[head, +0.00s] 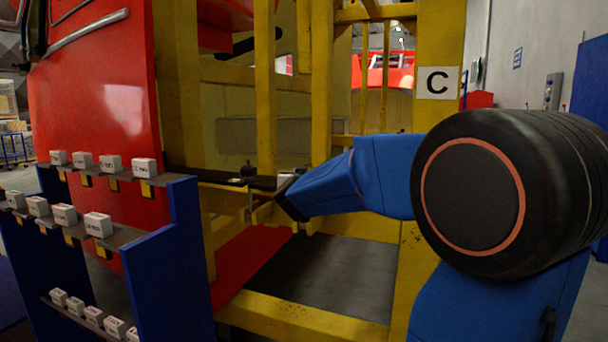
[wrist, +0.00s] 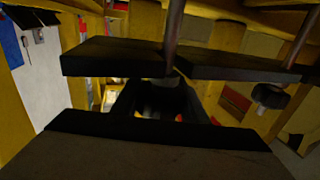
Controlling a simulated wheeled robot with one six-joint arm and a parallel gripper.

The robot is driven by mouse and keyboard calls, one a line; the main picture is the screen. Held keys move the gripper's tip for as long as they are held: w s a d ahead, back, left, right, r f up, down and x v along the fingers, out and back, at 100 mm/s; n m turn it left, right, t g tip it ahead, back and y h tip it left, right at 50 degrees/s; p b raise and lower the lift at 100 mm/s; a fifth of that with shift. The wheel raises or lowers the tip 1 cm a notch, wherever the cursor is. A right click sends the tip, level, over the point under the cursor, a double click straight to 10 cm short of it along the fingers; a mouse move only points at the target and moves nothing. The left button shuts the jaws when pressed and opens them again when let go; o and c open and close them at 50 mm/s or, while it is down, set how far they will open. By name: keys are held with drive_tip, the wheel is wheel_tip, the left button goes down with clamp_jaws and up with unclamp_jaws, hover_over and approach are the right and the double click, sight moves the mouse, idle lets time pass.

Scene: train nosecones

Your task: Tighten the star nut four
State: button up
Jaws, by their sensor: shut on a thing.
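My gripper (head: 270,188) is at the end of my blue arm, at a dark flat bar on the yellow frame. A small dark knob (head: 248,170), which looks like a star nut, stands above the bar beside it. In the wrist view a dark nut-like piece (wrist: 168,98) sits at the foot of a thin rod, in the middle of my gripper, which is shut on it. Its star shape is too dark to make out. Another dark star nut (wrist: 270,96) hangs clear on a second rod at the right. No number shows on either nut.
A yellow frame (head: 266,90) surrounds the work spot, with a "C" sign (head: 437,82) on its right post. A red nosecone (head: 95,110) stands at the left. A blue rack (head: 170,270) with white labelled blocks (head: 144,167) stands in front of it.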

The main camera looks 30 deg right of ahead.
drive_tip(key=m+g+h, duration=0.3)
drive_tip(key=g+h, duration=0.1)
drive_tip(key=shift+s+d+m, duration=0.35)
drive_tip(key=shift+m, duration=0.05)
drive_tip(key=m+g+h, duration=0.1)
drive_tip(key=m+g, duration=0.1)
drive_tip(key=g, duration=0.1)
drive_tip(key=s+m+g+h, duration=0.1)
drive_tip(key=g, duration=0.1)
drive_tip(key=shift+d+m+h, duration=0.3)
drive_tip(key=shift+d, duration=0.05)
drive_tip(key=m+g, duration=0.1)
drive_tip(key=g, duration=0.1)
drive_tip(key=s+m+g, duration=0.1)
drive_tip(key=m+g, duration=0.2)
drive_tip(key=g, duration=0.2)
drive_tip(key=shift+s+d+h, duration=0.1)
drive_tip(key=shift+s+h, duration=0.15)
drive_tip(key=shift+h, duration=0.15)
drive_tip(key=shift+s+m+g+y, duration=0.25)
drive_tip(key=shift+m+g, duration=0.5)
drive_tip(key=shift+g, duration=0.3)
drive_tip(key=shift+s+m+g+y, duration=0.3)
drive_tip(key=shift+m+g, duration=0.4)
drive_tip(key=shift+g, duration=0.3)
drive_tip(key=shift+s+m+g+y, duration=0.25)
drive_tip(key=shift+m+g, duration=0.5)
drive_tip(key=shift+g, duration=0.3)
drive_tip(key=o, duration=1)
drive_tip(key=shift+o, duration=0.2)
